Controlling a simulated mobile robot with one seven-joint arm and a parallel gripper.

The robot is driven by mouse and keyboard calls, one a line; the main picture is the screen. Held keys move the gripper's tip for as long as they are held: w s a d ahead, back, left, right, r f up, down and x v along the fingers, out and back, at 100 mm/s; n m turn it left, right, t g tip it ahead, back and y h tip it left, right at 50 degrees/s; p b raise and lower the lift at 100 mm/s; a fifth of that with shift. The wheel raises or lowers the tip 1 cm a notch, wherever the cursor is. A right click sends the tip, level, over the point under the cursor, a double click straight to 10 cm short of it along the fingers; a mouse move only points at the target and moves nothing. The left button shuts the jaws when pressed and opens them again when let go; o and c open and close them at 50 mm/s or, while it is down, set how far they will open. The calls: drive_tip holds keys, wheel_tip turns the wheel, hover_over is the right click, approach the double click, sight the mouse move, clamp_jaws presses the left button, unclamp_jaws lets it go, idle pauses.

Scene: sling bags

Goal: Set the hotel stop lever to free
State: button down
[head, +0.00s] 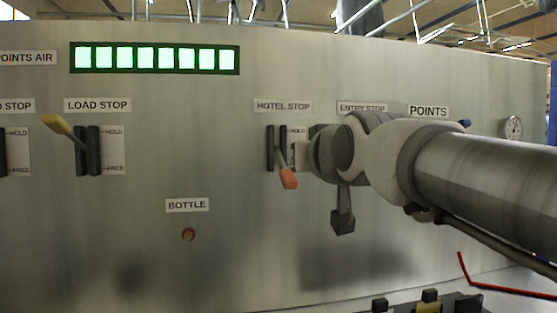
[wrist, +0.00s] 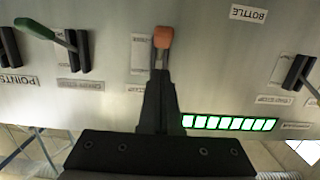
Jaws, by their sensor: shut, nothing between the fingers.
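The hotel stop lever (head: 289,178) has an orange knob and hangs downward from its dark slotted housing (head: 270,148), on the lower, free side of its plate. The HOLD mark shows at the top of the plate; the lower mark is hidden behind my arm. In the upside-down wrist view, the orange knob (wrist: 163,37) points to the top of the picture. My gripper (wrist: 159,74) is shut and empty, with its fingertips just at the lever's housing; I cannot tell whether they touch. In the head view my wrist hides the fingers.
The load stop lever (head: 58,125) with a yellow handle is raised toward HOLD at left. A green-handled lever (wrist: 42,30) stands beside the hotel stop in the wrist view. A bottle button (head: 188,234) sits below. The panel between load and hotel stops is clear.

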drive_tip(key=s+d+f, duration=0.1)
drive_tip(key=s, duration=0.6)
drive_tip(key=shift+d+f, duration=0.15)
drive_tip(key=shift+d, duration=0.05)
drive_tip(key=s+d+f+m+g+h+p, duration=0.1)
drive_tip(key=s+d+f+g, duration=0.3)
drive_tip(key=f, duration=0.6)
drive_tip(key=s+d+f+g+h, duration=0.1)
drive_tip(key=s+f+g, duration=0.2)
drive_tip(key=s+f, duration=0.5)
drive_tip(key=s+d+f+m+g+h+p, duration=0.1)
drive_tip(key=s+d+f+g, duration=0.25)
drive_tip(key=f, duration=0.85)
wheel_tip(320, 180, up, 16)
drive_tip(key=p, duration=1.4)
drive_tip(key=shift+w+a+p, duration=0.2)
drive_tip(key=shift+w+p, duration=0.2)
drive_tip(key=shift+d+f, duration=0.1)
drive_tip(key=shift+d, duration=0.1)
